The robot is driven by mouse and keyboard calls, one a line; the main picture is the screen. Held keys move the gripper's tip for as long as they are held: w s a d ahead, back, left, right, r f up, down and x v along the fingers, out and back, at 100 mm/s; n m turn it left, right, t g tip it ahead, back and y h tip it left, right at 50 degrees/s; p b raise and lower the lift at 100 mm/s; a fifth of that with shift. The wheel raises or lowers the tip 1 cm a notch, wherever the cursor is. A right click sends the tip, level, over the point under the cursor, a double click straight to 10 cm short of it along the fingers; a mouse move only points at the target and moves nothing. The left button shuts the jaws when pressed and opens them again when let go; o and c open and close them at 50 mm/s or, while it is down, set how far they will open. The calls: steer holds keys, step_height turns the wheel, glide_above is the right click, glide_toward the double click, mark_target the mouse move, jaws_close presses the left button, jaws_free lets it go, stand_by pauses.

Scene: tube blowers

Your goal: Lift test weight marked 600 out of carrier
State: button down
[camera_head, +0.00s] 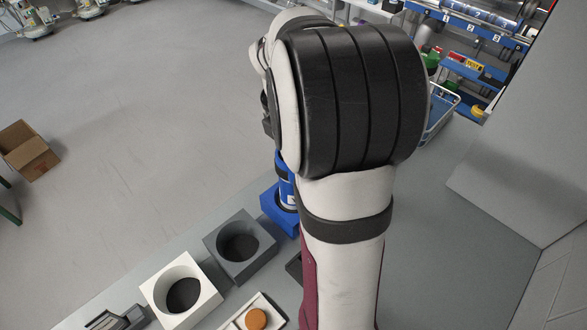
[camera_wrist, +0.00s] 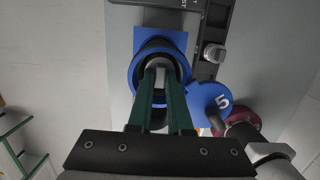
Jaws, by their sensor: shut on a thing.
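In the wrist view, the green fingers of my gripper (camera_wrist: 161,72) are shut on a small grey stem in the middle of a dark round body. I take this body to be the test weight (camera_wrist: 158,46), but no 600 mark is readable. A round blue rim (camera_wrist: 134,72) surrounds it, over a square blue base (camera_wrist: 143,34). I cannot tell whether the weight is raised within the rim. In the head view, my arm hides the gripper and most of the blue carrier; its blue base (camera_head: 271,204) and a blue cylinder (camera_head: 286,188) show beside my arm.
A blue disc marked 5 (camera_wrist: 210,104) sits close to the right of the rim. A grey block (camera_head: 214,241) and a white block (camera_head: 158,290), each with a round hole, stand front left. A tray holds an orange disc (camera_head: 256,319). A cardboard box (camera_head: 28,150) lies far left.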

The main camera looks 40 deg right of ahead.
stand_by(0.7)
step_height(320, 180, up, 18)
stand_by(0.4)
